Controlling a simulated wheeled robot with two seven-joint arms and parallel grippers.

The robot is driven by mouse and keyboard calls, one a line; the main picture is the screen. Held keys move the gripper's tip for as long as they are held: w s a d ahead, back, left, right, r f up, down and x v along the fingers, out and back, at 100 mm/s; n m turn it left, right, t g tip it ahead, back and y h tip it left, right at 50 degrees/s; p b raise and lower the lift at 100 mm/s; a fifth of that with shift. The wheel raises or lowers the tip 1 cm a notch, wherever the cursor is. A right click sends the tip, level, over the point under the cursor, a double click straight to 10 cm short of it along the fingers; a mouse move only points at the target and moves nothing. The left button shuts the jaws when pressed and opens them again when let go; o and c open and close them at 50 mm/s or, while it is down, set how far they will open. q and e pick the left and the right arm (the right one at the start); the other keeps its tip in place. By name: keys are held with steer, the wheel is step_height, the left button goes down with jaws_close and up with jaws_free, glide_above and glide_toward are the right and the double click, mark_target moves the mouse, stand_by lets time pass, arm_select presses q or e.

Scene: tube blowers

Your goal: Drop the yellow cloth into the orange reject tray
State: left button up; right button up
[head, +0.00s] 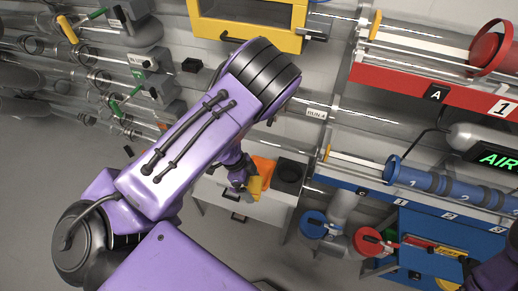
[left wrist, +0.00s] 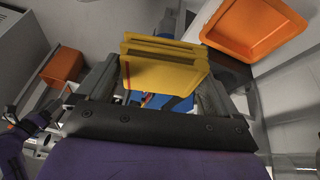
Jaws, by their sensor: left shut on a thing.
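The yellow cloth (left wrist: 165,68) is a folded, layered bundle between the fingers of my left gripper (left wrist: 160,95), which is shut on it in the left wrist view. In the head view the cloth (head: 254,186) shows small below my left gripper (head: 246,178), over the light table. The orange tray (left wrist: 256,28) is shallow and rimmed, at the upper right of the left wrist view, apart from the cloth. In the head view the orange tray (head: 264,166) is partly hidden behind the gripper. Part of my right arm shows at the lower right; its fingers are not clear.
An orange box (left wrist: 65,65) is at left in the wrist view. A red-edged shelf (head: 420,88), a blue-edged rack (head: 400,190) and a yellow-framed box (head: 250,30) stand around.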

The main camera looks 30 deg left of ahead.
arm_select(q)
steer(key=w+a+f+b, duration=0.1)
steer(key=w+f+b, duration=0.2)
steer(key=b, duration=0.1)
steer(key=w+a+f+m+b, duration=0.1)
steer(key=w+a+f+b, duration=0.1)
steer(key=w+f+b, duration=0.1)
steer(key=w+a+f+m+b, duration=0.1)
steer(key=w+a+f+b, duration=0.1)
steer(key=w+b, duration=0.3)
steer(key=shift+a+f+b, duration=0.25)
steer(key=shift+f+b, duration=0.3)
steer(key=shift+b, duration=0.2)
steer(key=shift+w+a+f+b, duration=0.1)
steer(key=shift+w+f+b, duration=0.1)
steer(key=shift+w+b, duration=0.25)
steer(key=f+b, duration=0.1)
steer(key=b, duration=0.1)
steer(key=f+b, duration=0.3)
steer(key=shift+w+b, duration=0.35)
steer(key=shift+r, duration=0.25)
steer(key=shift+f, duration=0.2)
steer(key=o, duration=0.6)
steer(key=shift+f, duration=0.1)
steer(key=shift+c, duration=0.2)
steer(key=p+v, duration=0.1)
steer(key=v, duration=1.1)
steer(key=shift+r, duration=0.3)
